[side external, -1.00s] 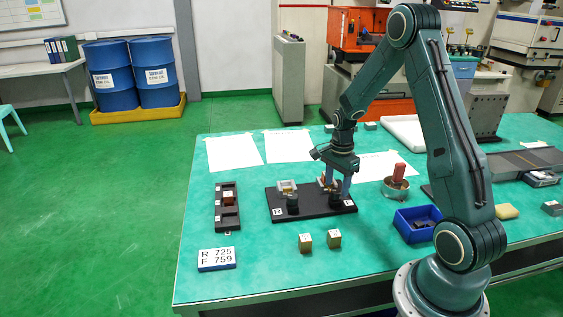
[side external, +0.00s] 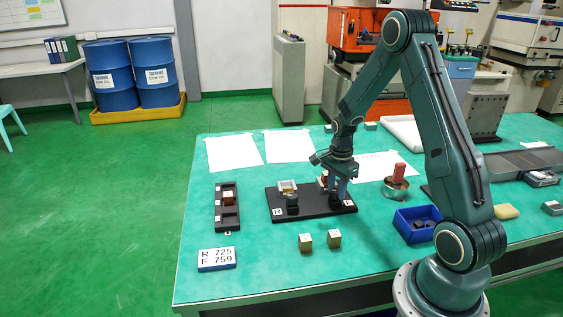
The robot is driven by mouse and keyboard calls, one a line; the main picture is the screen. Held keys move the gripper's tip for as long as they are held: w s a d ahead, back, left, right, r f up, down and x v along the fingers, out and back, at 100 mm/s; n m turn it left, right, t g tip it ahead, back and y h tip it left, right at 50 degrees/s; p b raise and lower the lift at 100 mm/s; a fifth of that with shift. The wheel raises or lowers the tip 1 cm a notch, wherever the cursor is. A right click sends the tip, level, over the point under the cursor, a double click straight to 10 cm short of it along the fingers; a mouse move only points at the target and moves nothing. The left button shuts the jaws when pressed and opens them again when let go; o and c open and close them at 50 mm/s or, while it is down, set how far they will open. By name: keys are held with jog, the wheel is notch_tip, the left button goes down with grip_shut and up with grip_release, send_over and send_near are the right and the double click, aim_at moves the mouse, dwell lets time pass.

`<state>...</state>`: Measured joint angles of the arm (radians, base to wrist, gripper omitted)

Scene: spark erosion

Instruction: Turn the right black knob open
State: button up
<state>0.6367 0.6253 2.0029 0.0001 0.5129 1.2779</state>
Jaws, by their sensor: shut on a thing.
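The black base plate (side external: 311,212) lies on the green table and carries two black knobs. The left black knob (side external: 292,203) stands free in front of a pale fixture (side external: 286,187). The right black knob (side external: 335,201) is at the plate's right end, partly hidden by my fingers. My gripper (side external: 337,191) points down over it from above, with its blue-grey fingers shut on the knob. A second fixture (side external: 322,182) behind the right knob is mostly hidden by the gripper. The knob's exact angle is too small to tell.
Two small brass-coloured cubes (side external: 334,238) sit in front of the plate. A black tray (side external: 220,213) is to the left, with a number card (side external: 217,259) nearer. A blue bin (side external: 402,226) and a round dish (side external: 397,194) holding a red block stand to the right.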

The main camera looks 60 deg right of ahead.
aim_at(336, 190)
jog(key=shift+n, duration=0.3)
jog(key=n, duration=1)
jog(key=shift+n, duration=0.3)
jog(key=n, duration=1)
jog(key=shift+n, duration=0.3)
jog(key=o, duration=1)
jog(key=shift+c, duration=0.2)
jog(key=shift+r, duration=0.1)
notch_tip(336, 190, up, 14)
